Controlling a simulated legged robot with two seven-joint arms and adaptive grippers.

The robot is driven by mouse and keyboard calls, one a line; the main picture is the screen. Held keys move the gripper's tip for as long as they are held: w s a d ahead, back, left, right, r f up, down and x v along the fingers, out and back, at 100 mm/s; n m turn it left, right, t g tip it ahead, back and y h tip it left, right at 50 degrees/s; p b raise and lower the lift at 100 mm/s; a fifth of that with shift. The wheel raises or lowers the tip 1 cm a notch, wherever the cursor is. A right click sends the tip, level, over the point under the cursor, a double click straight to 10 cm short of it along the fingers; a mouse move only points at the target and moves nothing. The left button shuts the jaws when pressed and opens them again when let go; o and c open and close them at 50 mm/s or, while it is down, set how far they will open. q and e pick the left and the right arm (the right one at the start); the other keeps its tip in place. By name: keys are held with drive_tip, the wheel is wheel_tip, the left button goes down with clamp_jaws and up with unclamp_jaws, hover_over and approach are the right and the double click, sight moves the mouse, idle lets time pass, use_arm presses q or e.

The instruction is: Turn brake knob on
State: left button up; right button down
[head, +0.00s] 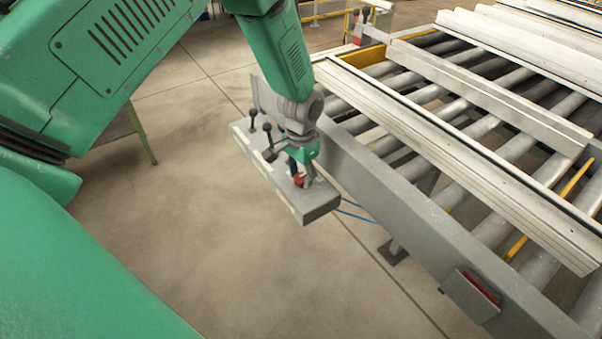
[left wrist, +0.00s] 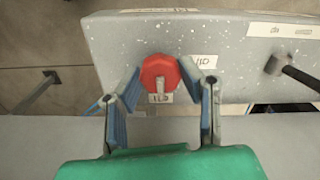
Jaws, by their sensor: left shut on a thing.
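The red brake knob (left wrist: 160,68) sits on the speckled grey control box in the left wrist view. A pale pointer mark on it runs toward the picture's bottom, to a small white label whose text I cannot read surely. My left gripper (left wrist: 160,78) is shut on the knob, one finger on each side. In the head view the knob (head: 298,180) is a small red spot, partly hidden by my left gripper (head: 303,172). The control box (head: 318,206) hangs on the near side of the roller conveyor. My right gripper is not in view.
Black-knobbed levers (head: 252,114) stand on the same box, and one lever (left wrist: 298,76) is right of my gripper in the wrist view. The roller conveyor (head: 400,222) carries long pale profiles (head: 470,165). The floor left of the box is clear.

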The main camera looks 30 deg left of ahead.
sight(302, 174)
use_arm(q)
drive_tip(key=shift+w+m, duration=0.25)
drive_tip(key=shift+m, duration=0.85)
drive_tip(key=shift+s, duration=0.1)
drive_tip(key=o, duration=0.9)
drive_tip(key=shift+o, duration=1.2)
drive_tip(key=shift+f, duration=0.1)
drive_tip(key=shift+r, duration=0.2)
wheel_tip(302, 174, up, 11)
drive_tip(key=shift+r, duration=0.2)
